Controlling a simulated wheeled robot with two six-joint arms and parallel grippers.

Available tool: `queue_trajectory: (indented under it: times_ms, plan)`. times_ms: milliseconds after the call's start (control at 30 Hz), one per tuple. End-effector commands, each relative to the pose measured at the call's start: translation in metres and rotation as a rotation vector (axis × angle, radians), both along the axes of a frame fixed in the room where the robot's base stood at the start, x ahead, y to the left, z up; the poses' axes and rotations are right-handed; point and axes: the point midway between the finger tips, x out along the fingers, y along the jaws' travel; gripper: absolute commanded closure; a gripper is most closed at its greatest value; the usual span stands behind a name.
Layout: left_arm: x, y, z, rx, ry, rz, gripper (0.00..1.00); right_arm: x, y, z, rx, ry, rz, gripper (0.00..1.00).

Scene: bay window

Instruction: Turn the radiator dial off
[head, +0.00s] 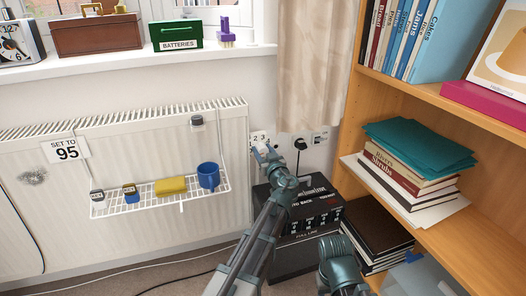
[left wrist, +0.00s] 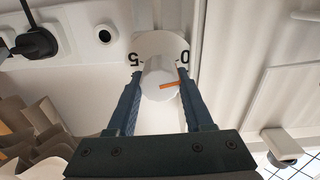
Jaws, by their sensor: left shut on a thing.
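The radiator dial (left wrist: 158,80) is a white round knob with an orange mark, in front of a white numbered plate (left wrist: 158,45). In the left wrist view the mark points right and slightly up, below the 0; a 5 shows on the plate's other side. In the head view the plate (head: 259,136) shows 1 2 3 beside the radiator's right end. My left gripper (left wrist: 157,76) has its fingers on both sides of the dial, shut on it. It also shows in the head view (head: 264,153), where it hides most of the knob. My right gripper's fingers are out of view.
The white radiator (head: 190,125) carries a wire rack with a blue mug (head: 208,175) and yellow sponge (head: 171,185). Dark boxes (head: 318,205) stand below the dial. A black plug (head: 300,143) and a wooden bookcase (head: 385,92) are to the right.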

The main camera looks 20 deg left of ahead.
Motion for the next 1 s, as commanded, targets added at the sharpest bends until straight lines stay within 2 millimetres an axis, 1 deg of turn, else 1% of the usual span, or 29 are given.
queue_trajectory:
  times_ms: [200,400,933,967,1000]
  plan:
    - [-0.0007,0.0008,-0.0006,-0.088,-0.058,0.001,1.0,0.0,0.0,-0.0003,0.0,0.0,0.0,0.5]
    - [-0.0007,0.0009,-0.0007,-0.13,-0.085,0.001,1.0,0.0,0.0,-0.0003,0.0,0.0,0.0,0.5]
    - [-0.0007,0.0009,-0.0007,-0.144,-0.095,0.001,1.0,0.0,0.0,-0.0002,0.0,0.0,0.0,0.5]
    - [-0.0008,0.0008,-0.0007,-0.144,-0.095,0.001,0.43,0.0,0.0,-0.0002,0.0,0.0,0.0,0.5]
    - [-0.0008,0.0008,-0.0006,-0.144,-0.095,0.001,0.36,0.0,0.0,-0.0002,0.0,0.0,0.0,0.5]
